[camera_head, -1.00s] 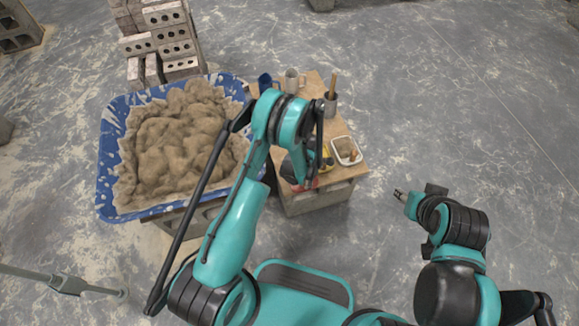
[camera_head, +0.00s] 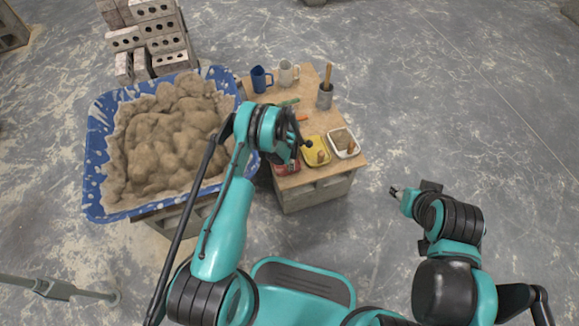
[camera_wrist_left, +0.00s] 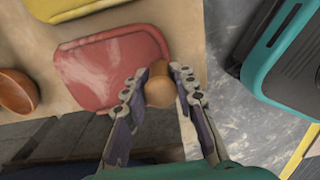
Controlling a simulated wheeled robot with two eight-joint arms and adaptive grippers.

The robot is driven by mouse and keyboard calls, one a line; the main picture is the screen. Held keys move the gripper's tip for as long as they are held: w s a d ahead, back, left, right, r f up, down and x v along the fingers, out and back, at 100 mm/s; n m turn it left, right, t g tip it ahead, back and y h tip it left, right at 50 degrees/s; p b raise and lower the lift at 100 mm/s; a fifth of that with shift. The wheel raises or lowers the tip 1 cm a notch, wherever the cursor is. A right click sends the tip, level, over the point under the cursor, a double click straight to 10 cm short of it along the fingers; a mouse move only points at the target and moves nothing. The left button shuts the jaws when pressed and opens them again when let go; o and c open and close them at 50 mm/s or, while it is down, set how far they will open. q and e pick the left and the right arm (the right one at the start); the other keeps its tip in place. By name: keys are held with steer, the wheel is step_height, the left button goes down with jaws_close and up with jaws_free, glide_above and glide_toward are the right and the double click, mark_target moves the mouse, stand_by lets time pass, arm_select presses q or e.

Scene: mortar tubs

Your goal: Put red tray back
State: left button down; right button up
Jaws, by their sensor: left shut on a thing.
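The red tray (camera_head: 287,169) lies at the table's front left corner in the head view, partly hidden by my left gripper. In the left wrist view the red tray (camera_wrist_left: 105,65) shows as a flat, rounded piece. An orange-brown wooden knob (camera_wrist_left: 158,91) sits at its edge and looks like its handle. My left gripper (camera_wrist_left: 164,84) is shut with its fingers on either side of this knob. In the head view the left gripper (camera_head: 292,152) is just above the red tray. My right gripper (camera_head: 393,190) is away from the table, over the floor; its jaws are too small to judge.
A yellow tray (camera_head: 311,146) and a white tray (camera_head: 337,136) lie to the right. A blue mug (camera_head: 259,78), a white mug (camera_head: 287,72) and a grey pot (camera_head: 325,97) stand behind. A blue tub (camera_head: 95,165) of mortar is left of the wooden table (camera_head: 340,172).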

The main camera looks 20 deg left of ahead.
arm_select(q)
steer(key=shift+f, duration=0.4)
steer(key=shift+r, duration=0.15)
steer(key=c, duration=1.2)
jaws_free()
